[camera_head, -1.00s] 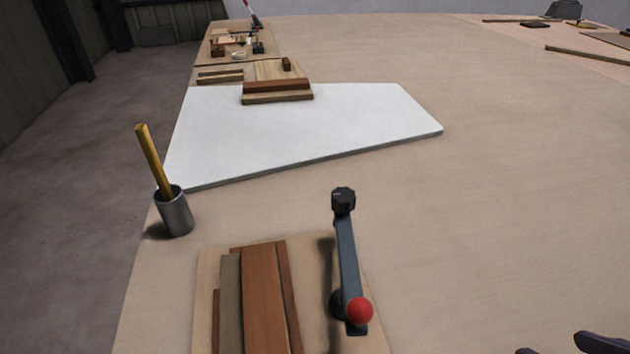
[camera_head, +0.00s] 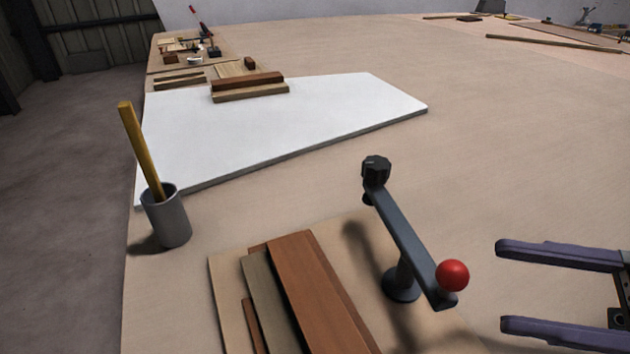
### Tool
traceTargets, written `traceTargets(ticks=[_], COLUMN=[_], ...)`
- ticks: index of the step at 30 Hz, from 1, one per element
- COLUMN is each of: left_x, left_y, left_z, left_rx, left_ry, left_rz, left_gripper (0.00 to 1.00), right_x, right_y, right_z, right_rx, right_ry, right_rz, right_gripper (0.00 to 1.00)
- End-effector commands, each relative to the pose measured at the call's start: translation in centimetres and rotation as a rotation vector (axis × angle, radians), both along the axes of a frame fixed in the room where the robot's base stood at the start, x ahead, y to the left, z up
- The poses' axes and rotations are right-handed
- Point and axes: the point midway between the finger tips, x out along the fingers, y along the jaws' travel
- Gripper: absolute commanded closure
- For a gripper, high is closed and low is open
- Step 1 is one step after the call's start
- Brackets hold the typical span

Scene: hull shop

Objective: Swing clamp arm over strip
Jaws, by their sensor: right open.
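The clamp arm (camera_head: 408,236) is a dark grey bar on a short post with a round base. It has a black knob (camera_head: 376,170) at its far end and a red ball (camera_head: 452,275) at its near end. The arm stands to the right of the wooden strips, not over them. The reddish-brown strip (camera_head: 312,290) lies on top of other strips on a pale board (camera_head: 226,290). My right gripper (camera_head: 502,287) is open and empty, to the right of the red ball and apart from it. My left gripper is not in view.
A grey cup (camera_head: 167,218) holding a yellow stick stands left of the board. A white panel (camera_head: 270,125) lies behind, with wood blocks (camera_head: 248,87) at its far edge.

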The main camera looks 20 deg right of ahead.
Motion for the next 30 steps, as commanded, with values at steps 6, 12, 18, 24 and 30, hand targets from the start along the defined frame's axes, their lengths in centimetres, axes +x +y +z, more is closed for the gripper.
traceTargets(ticks=[6, 12, 18, 24, 30], left_x=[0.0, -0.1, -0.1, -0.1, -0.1], left_y=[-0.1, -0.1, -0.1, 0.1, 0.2], left_z=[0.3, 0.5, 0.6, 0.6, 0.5], left_rx=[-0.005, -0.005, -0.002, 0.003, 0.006], left_ry=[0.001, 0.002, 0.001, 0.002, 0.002], left_rz=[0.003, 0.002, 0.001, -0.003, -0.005], left_gripper=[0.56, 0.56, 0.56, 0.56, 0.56], right_x=[1.5, 3.6, 4.9, 5.2, 5.2], right_y=[2.5, 5.8, 7.8, 8.3, 8.3], right_z=[0.3, 0.2, 0.2, 0.1, 0.1], right_rx=[0.006, 0.006, 0.005, 0.002, 0.002], right_ry=[-0.006, -0.005, -0.003, -0.002, -0.002], right_rz=[0.006, 0.006, 0.005, 0.004, 0.004], right_gripper=[0.4, 0.4, 0.4, 0.4, 0.45])
